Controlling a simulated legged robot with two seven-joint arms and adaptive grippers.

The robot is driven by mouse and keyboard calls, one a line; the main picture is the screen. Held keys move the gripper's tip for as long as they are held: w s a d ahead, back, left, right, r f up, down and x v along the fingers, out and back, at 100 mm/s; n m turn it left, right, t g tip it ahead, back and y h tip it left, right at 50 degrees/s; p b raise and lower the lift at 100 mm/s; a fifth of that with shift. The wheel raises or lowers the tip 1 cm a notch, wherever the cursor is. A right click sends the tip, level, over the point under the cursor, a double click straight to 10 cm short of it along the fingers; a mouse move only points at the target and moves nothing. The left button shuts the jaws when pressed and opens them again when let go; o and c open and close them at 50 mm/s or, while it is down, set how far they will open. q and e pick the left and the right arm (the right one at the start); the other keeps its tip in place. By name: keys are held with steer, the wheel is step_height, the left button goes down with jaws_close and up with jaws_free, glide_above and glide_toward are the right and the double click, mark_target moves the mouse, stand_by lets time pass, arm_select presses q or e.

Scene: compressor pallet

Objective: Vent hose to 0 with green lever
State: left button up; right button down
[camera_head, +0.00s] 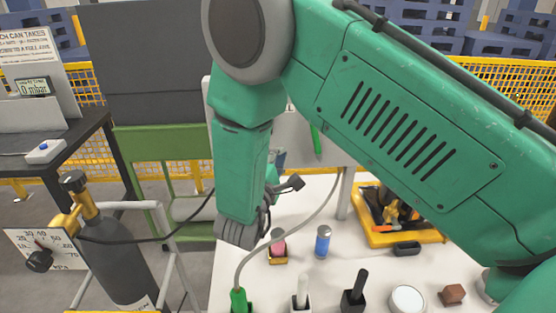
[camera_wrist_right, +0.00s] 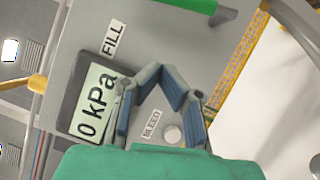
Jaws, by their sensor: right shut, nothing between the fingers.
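The green lever (camera_head: 316,139) hangs down the grey panel (camera_head: 334,150) in the camera_head view. Part of it shows at the top of the camera_wrist_right view (camera_wrist_right: 225,14). There the panel's display (camera_wrist_right: 95,103) reads 0 kPa, beside a FILL label (camera_wrist_right: 114,38) and a BLEED label (camera_wrist_right: 152,124) with a round white knob (camera_wrist_right: 172,135). My right gripper (camera_wrist_right: 161,73) is shut and empty in front of the panel, apart from the lever; its wrist mostly hides it in the camera_head view. A grey hose (camera_head: 318,216) curves to a green fitting (camera_head: 239,299). My left gripper is not in view.
The white table (camera_head: 330,280) holds a blue can (camera_head: 323,241), a pink-topped item (camera_head: 278,245), upright handles (camera_head: 357,290) and a yellow tray (camera_head: 371,233) of tools. A dark gas cylinder (camera_head: 115,260) with a gauge (camera_head: 40,248) stands left.

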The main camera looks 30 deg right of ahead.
mark_target(315, 137)
steer(key=x, duration=0.5)
steer(key=shift+w+d+p, duration=0.2)
steer(key=shift+d+p, duration=0.1)
steer(key=shift+d, duration=0.05)
steer(key=shift+s+d+r+p, duration=0.2)
steer(key=shift+s+d+r, duration=0.05)
steer(key=shift+s+d, duration=0.4)
steer(key=shift+s+d+r+p, duration=0.2)
steer(key=shift+s+d, duration=0.45)
steer(key=m+p, duration=0.1)
steer(key=s+d+r+m+g+p, duration=0.1)
steer(key=p, duration=0.1)
steer(key=shift+d+m+y, duration=0.3)
steer(key=shift+m+y, duration=0.1)
steer(key=shift+w, duration=0.1)
